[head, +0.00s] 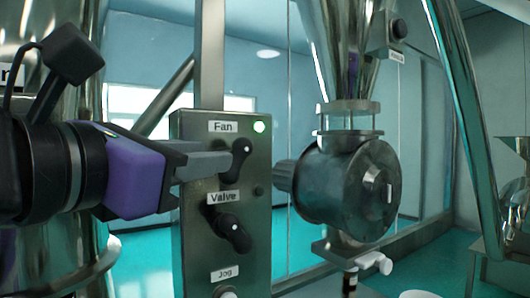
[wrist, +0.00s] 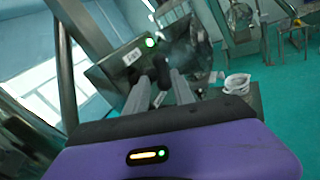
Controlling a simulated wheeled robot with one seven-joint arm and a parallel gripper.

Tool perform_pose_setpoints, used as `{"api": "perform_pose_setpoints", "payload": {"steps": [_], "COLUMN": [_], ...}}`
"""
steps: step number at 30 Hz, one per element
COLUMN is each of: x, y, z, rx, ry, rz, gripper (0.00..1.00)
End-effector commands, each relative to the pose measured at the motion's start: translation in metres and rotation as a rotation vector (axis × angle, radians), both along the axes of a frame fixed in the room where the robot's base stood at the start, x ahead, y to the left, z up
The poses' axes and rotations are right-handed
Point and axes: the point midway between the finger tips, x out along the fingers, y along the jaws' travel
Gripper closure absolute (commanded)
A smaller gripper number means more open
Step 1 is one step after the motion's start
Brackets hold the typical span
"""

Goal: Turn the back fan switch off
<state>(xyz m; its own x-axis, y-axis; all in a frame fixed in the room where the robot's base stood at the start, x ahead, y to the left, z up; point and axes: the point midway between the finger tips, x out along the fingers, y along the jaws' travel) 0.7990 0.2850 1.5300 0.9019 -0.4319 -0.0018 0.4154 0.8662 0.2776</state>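The grey control box (head: 262,215) stands in the middle of the head view. Its top black rotary switch, labelled "Fan" (head: 222,127), is the fan switch (head: 240,147), with a lit green lamp (head: 259,127) beside it. My gripper (head: 228,162) reaches in from the left, its fingers at the fan switch and partly hiding it. In the wrist view my gripper (wrist: 158,80) is open, with one finger on each side of the dark fan switch (wrist: 162,72). I cannot tell whether either finger touches it. The green lamp also shows in the wrist view (wrist: 150,43).
The valve switch (head: 234,233) sits just below on the same box, with a "Jog" control (head: 226,294) under it. A dark round machine housing (head: 350,188) stands close to the right. A shiny metal vessel (head: 70,245) is at the left.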

Motion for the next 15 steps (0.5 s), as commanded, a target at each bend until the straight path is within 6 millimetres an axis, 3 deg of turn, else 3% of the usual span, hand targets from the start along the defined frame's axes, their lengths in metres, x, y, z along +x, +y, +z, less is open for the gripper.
{"api": "perform_pose_setpoints", "payload": {"steps": [15], "x": [0.061], "y": [-0.032], "z": [0.002], "rx": [-0.001], "ry": [-0.001], "rz": [-0.006], "gripper": [0.70]}}
